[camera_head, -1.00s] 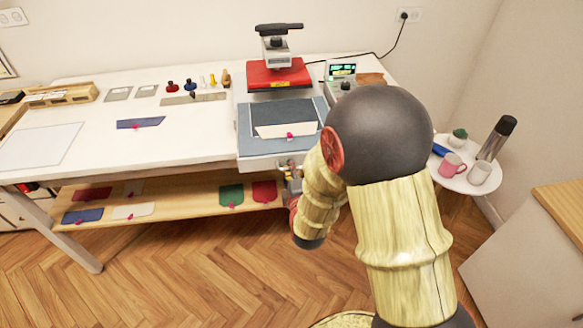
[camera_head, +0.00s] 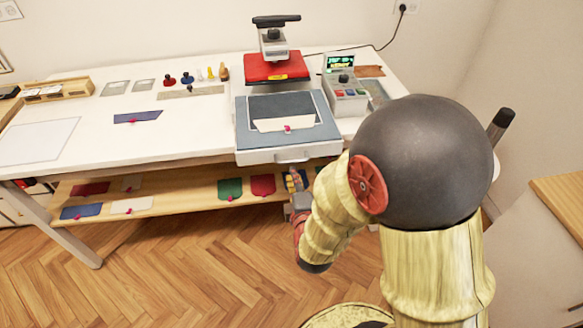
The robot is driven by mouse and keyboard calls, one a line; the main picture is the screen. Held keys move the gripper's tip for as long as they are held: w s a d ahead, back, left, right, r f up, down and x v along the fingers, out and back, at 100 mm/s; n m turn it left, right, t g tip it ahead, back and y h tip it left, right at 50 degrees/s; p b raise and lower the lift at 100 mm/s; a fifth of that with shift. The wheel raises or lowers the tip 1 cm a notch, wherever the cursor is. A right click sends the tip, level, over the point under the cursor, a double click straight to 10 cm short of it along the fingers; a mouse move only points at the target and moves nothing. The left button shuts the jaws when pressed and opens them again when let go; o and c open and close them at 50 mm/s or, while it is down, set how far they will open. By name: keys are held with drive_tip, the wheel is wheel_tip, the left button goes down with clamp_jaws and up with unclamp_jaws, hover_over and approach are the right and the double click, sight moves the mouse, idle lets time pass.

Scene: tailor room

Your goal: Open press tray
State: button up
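The press tray (camera_head: 243,130) is a flat blue-grey tray with a white front, lying in front of the red heat press (camera_head: 276,67). Its front stands at the table's front edge. A pale pocket-shaped piece with a pink pin (camera_head: 284,124) lies on it. The tray's white handle (camera_head: 292,158) shows on its front. My gripper (camera_head: 295,181) is below and slightly right of the handle, apart from it in the picture. My forearm partly covers it. The fingers are small and I cannot tell whether they are open.
A control box (camera_head: 345,92) stands right of the tray. The wooden shelf (camera_head: 170,205) below holds several coloured fabric pieces. A dark blue piece (camera_head: 138,116), stamps and a wooden box (camera_head: 57,91) are on the table (camera_head: 180,140).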

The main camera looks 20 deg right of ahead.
drive_tip(key=shift+v, duration=1.8)
drive_tip(key=s+a+f+m+g+y, duration=0.25)
drive_tip(key=s+f+m+g, duration=0.2)
drive_tip(key=f, duration=0.55)
drive_tip(key=s+a+m+g+y, duration=0.2)
drive_tip(key=s+a+m+g, duration=0.2)
drive_tip(key=a+m+g, duration=0.15)
drive_tip(key=s+d+r+m, duration=0.1)
drive_tip(key=s+r, duration=0.3)
drive_tip(key=r, duration=0.8)
drive_tip(key=s+d+r+m+p, duration=0.1)
drive_tip(key=s+r+m, duration=0.2)
drive_tip(key=r, duration=0.9)
drive_tip(key=shift+s+r+m+t, duration=0.2)
drive_tip(key=shift+s+m+t, duration=0.15)
drive_tip(key=shift+s, duration=0.55)
